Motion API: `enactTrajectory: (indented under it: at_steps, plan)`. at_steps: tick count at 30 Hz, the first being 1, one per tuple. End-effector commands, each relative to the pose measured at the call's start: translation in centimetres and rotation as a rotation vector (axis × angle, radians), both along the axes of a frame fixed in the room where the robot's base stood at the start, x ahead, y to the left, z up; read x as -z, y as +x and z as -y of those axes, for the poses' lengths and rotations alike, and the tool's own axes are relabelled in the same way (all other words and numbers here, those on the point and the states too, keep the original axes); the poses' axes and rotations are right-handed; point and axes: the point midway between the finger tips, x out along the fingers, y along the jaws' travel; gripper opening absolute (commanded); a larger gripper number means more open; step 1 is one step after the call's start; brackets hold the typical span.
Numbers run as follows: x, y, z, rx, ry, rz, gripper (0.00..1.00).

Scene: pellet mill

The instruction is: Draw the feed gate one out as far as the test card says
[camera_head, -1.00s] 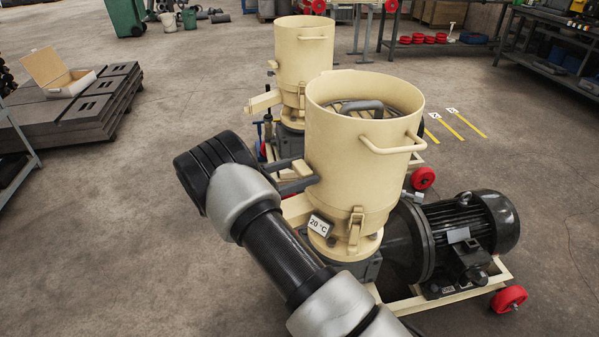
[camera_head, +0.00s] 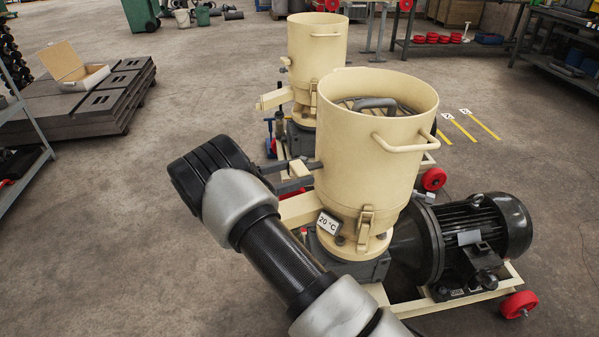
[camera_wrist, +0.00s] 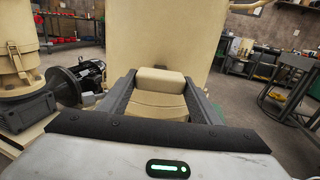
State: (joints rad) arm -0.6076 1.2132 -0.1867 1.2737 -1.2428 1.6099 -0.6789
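The near cream pellet mill (camera_head: 365,150) fills the right-middle of the head view, with a grey bar (camera_head: 313,165) at its left side. The feed gate's cream grip block (camera_head: 298,170) stands out from that side; it also shows in the wrist view (camera_wrist: 160,76). My gripper (camera_head: 290,174) reaches it from the left. In the wrist view my gripper (camera_wrist: 160,90) has one finger against each side of the block, so it looks shut on it. No other card is readable.
A second cream mill (camera_head: 317,60) stands behind. The black motor (camera_head: 485,225) lies right of the near mill on a wheeled frame. Dark plates with an open box (camera_head: 75,70) lie at the left. Yellow floor strips (camera_head: 480,124) are at the right. The left floor is open.

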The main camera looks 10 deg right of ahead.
Motion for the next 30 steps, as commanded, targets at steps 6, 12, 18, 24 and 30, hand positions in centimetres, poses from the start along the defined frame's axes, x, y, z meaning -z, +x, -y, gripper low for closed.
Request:
enactTrajectory:
  at_steps: [6, 12, 18, 24, 30]
  plan:
    - [0.0, 0.0, -0.1, -0.003, 0.001, 0.0, 0.73]
    - [0.0, 0.0, -0.2, -0.003, 0.001, 0.0, 0.73]
    - [0.0, -0.6, -2.6, -0.007, 0.001, 0.0, 0.73]
    - [0.0, -1.8, -7.3, -0.008, 0.001, 0.002, 0.73]
    - [0.0, -3.1, -12.0, -0.008, 0.001, 0.001, 0.73]
